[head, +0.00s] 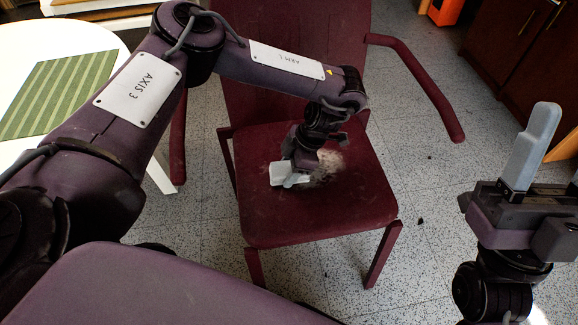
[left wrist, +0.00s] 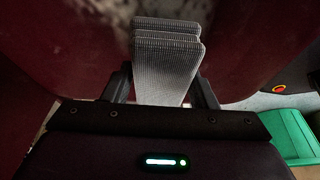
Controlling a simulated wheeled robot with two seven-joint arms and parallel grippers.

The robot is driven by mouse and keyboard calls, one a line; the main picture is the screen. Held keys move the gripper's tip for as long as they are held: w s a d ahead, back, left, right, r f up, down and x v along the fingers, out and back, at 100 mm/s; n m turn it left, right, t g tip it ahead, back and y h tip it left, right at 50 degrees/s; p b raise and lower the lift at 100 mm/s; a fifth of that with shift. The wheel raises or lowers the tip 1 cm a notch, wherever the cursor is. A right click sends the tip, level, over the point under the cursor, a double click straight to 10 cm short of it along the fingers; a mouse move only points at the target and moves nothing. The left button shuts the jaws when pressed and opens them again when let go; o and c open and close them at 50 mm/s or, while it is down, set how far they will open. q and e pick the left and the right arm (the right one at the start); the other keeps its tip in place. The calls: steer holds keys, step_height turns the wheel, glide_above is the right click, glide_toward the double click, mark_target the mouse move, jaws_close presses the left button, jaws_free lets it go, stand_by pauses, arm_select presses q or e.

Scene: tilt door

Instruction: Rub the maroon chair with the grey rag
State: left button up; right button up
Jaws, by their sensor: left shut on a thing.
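The maroon chair (head: 310,205) stands in the middle of the head view, its seat facing up and its backrest behind. A pale dusty smudge (head: 329,163) marks the seat beside my left gripper. My left gripper (head: 291,175) points down at the seat. In the left wrist view it is shut on the grey rag (left wrist: 167,62), a folded, ribbed cloth between dark fingers. The rag is close over the maroon surface (left wrist: 250,45); I cannot tell whether it touches. My right gripper (head: 552,165) is at the right edge, empty, its fingers apart and pointing up.
A white round table (head: 90,40) with a green striped mat (head: 60,92) stands at the left. Dark wood cabinets (head: 520,50) and an orange object (head: 445,10) are at the back right. A green bin (left wrist: 293,135) shows in the left wrist view.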

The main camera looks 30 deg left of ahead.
arm_select(q)
steer(key=shift+f, duration=0.6)
